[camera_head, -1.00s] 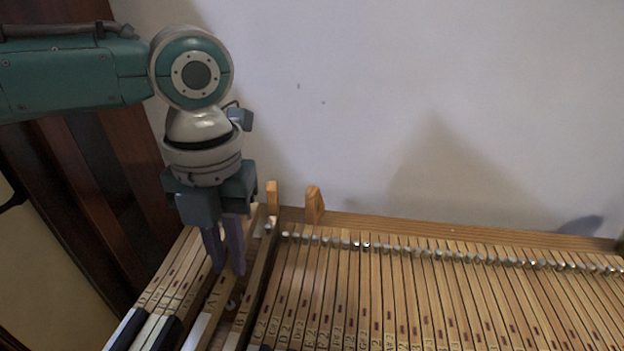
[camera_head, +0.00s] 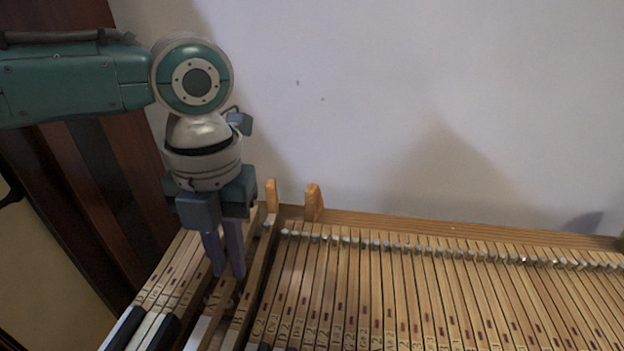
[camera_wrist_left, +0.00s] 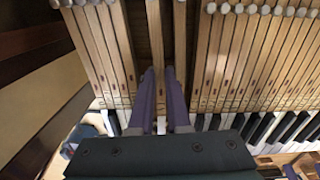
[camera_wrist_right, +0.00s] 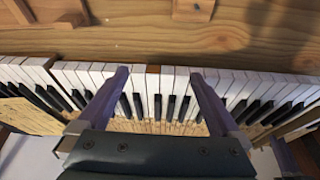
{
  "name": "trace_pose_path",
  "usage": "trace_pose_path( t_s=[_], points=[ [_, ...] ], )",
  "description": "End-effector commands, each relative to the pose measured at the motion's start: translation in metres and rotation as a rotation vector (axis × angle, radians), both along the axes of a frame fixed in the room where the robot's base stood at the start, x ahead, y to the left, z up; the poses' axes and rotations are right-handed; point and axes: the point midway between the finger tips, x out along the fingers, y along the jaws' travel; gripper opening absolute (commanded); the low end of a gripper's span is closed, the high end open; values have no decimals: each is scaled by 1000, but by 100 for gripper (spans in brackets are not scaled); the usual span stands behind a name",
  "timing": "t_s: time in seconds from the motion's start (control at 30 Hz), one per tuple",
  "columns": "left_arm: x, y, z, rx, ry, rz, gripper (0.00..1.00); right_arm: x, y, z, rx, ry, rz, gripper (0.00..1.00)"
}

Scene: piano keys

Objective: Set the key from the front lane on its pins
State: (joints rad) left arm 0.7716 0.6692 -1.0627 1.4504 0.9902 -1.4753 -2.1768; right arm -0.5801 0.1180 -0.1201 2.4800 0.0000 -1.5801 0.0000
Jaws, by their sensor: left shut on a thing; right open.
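My left gripper (camera_head: 230,274) is shut on a long pale wooden key (camera_head: 219,292) near the left end of the keyboard. In the left wrist view the held key (camera_wrist_left: 156,40) runs up between the fingers (camera_wrist_left: 160,105), in a dark gap in the key row. It lies roughly in line with its neighbours. The fingers hide part of it, and I cannot tell whether it sits on its pins. My right gripper (camera_wrist_right: 163,98) is open and empty above a row of white and black keys in the right wrist view.
A neighbouring key (camera_wrist_left: 181,40) stands just right of the held one, with a dark gap beside it. Several more keys (camera_head: 400,290) fill the bed to the right. Two small wooden blocks (camera_head: 314,203) stand at the back rail. A wall rises behind.

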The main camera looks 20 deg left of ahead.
Motion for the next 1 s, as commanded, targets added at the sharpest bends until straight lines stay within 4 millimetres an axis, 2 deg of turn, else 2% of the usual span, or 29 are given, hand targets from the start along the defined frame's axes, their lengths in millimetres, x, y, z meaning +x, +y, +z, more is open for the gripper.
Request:
trace_pose_path(
  t_s=[0.6,0.63,0.7,1.0],
  points=[
    [0,0,-5,0,0,-1,0,0,0,-3,0,0,0,100],
    [0,0,-5,0,0,-1,17,0,0,-3,0,0,1,100],
    [0,0,-5,0,0,0,24,0,0,-3,-1,0,1,100],
    [0,0,-5,0,0,0,24,0,-1,-3,-3,1,2,100]
  ],
)
